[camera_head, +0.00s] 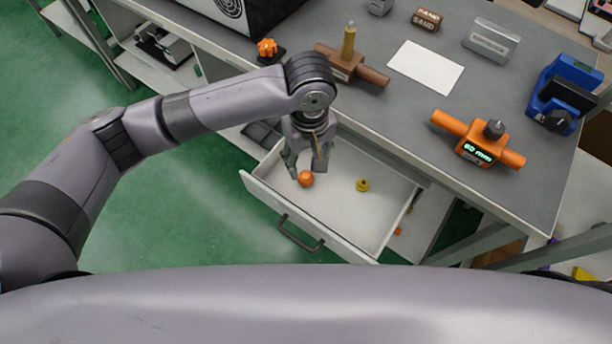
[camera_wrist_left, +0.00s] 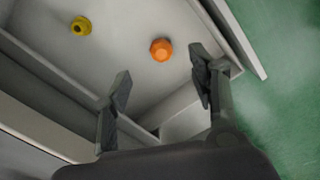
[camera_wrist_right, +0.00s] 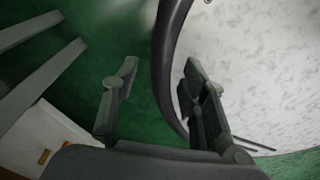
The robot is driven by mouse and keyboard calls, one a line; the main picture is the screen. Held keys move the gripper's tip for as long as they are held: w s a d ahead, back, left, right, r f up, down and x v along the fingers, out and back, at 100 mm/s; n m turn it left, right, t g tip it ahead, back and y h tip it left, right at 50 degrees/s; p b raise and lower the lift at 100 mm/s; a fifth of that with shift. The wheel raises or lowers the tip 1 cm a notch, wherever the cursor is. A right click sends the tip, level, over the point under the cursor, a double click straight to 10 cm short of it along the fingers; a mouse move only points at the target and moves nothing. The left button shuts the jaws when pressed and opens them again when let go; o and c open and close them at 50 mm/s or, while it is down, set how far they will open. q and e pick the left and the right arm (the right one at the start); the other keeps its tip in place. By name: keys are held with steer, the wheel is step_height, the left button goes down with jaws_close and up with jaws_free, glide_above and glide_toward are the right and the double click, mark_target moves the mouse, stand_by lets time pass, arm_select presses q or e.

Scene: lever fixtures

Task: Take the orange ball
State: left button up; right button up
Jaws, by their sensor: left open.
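The orange ball (camera_head: 306,179) lies on the floor of an open white drawer (camera_head: 335,222). In the left wrist view the ball (camera_wrist_left: 161,50) lies beyond the fingertips, between their lines and nearer the right finger. My left gripper (camera_head: 307,166) reaches down over the drawer, open, with its fingers close to the ball in the head view. It also shows open and empty in the left wrist view (camera_wrist_left: 160,85). My right gripper (camera_wrist_right: 155,85) shows only in its own wrist view, with its fingers apart and nothing between them.
A small yellow object (camera_head: 362,185) lies in the drawer to the right of the ball. The drawer walls and its dark handle (camera_head: 300,236) surround the space. Above is a grey workbench (camera_head: 400,110) with orange tools and blocks. A dark curved edge is near my right gripper.

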mark_target(307, 178)
arm_select(q)
step_height(307, 178, down, 6)
steer(key=shift+r, duration=0.1)
steer(key=f, duration=0.5)
steer(key=shift+w+a+f+b, duration=0.1)
steer(key=shift+w+b, duration=0.2)
steer(key=shift+w, duration=0.05)
steer(key=c, duration=1)
